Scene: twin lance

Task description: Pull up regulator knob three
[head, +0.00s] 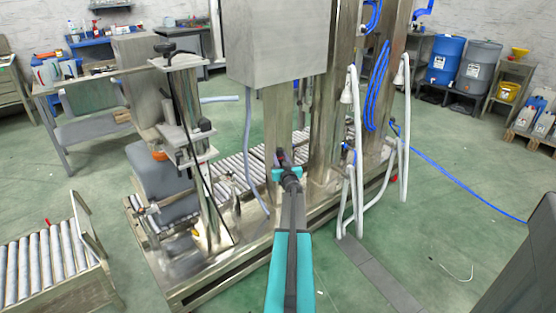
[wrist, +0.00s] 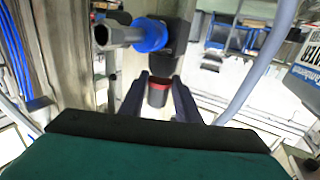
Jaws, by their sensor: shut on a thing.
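A dark regulator knob (wrist: 158,98) with a red band sits between the fingertips of my gripper (wrist: 160,84) in the wrist view. The gripper is shut on this knob. The knob hangs below a dark regulator body (wrist: 178,45), which has a blue fitting (wrist: 151,35) and a grey pipe end at its left. In the head view my gripper (head: 282,163) reaches the steel column below the grey cabinet, and it hides most of the knob. I cannot read a number on the knob, and no other regulator knobs can be made out clearly.
A grey cabinet (head: 278,45) hangs just above my gripper. A grey hose (head: 249,145) hangs to its left, and white bent tubes (head: 356,170) stand to its right. A roller conveyor (head: 235,170) runs behind. Green floor is open at the right.

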